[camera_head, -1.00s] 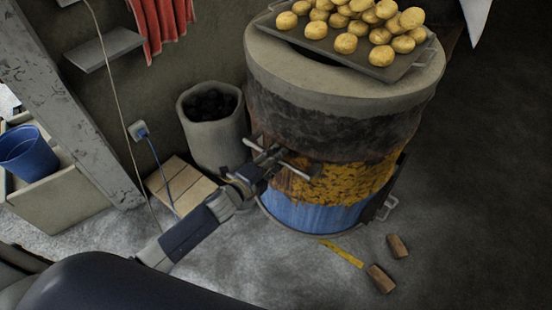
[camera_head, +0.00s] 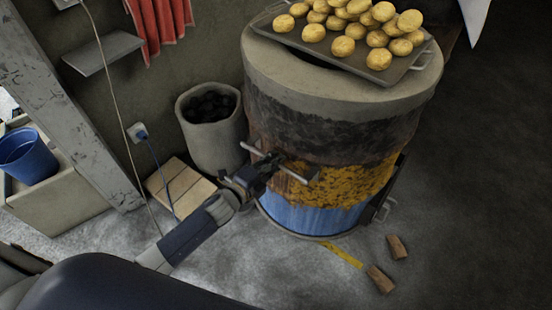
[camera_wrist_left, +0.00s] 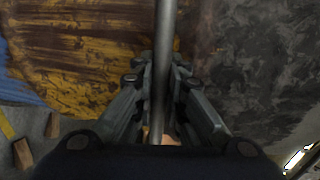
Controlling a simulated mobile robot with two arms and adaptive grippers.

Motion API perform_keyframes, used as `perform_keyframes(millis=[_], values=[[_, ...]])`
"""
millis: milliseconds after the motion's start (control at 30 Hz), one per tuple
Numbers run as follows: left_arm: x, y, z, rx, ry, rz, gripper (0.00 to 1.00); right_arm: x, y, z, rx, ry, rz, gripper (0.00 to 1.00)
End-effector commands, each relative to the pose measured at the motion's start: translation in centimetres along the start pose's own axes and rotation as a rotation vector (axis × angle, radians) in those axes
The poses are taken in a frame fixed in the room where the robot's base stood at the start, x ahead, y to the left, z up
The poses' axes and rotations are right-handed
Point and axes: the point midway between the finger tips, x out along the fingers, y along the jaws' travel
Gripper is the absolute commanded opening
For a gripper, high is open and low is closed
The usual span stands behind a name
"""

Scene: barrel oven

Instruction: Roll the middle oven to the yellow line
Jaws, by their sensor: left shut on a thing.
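The barrel oven (camera_head: 330,135) stands upright in the middle of the head view, with a pale rim, a dark and rusty-yellow wall and a blue lower part. A metal bar handle (camera_head: 287,170) sits on its side. My left gripper (camera_head: 270,165) is shut on this handle; the left wrist view shows the bar (camera_wrist_left: 164,60) between the fingers. The yellow line (camera_head: 342,254) shows as a short strip on the floor at the oven's foot; the oven may hide more of it. My right gripper is not in view.
A tray (camera_head: 385,75) of round yellow-brown buns lies on the oven top. A bin of dark lumps (camera_head: 210,115) stands close at the left. Two small brown blocks (camera_head: 381,279) lie on the floor near the line. The floor at right is clear.

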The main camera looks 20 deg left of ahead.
Motion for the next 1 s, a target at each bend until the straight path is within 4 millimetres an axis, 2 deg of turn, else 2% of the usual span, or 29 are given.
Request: perform_keyframes(millis=[33, 267, 300, 400, 767, 867, 1000], values=[[-0.4, 0.6, -0.2, -0.001, 0.003, 0.011, 0.0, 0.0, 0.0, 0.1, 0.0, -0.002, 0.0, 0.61], [-0.4, 0.7, -0.2, 0.0, 0.003, 0.011, 0.0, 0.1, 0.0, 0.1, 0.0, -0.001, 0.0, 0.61], [-0.4, 0.7, -0.2, 0.0, 0.002, 0.011, 0.14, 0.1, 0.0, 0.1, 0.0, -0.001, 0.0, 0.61], [-0.3, 0.6, -0.1, 0.0, 0.002, 0.01, 0.32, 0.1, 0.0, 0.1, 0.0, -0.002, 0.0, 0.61], [-0.5, 0.5, -0.1, 0.0, 0.002, 0.007, 0.32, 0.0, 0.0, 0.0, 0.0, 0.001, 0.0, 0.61], [-1.3, 0.6, -0.1, 0.0, 0.002, 0.009, 0.32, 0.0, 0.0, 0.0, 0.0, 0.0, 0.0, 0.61], [-3.6, 0.6, -0.1, 0.001, 0.002, 0.011, 0.32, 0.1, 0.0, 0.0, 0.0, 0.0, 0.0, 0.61]])
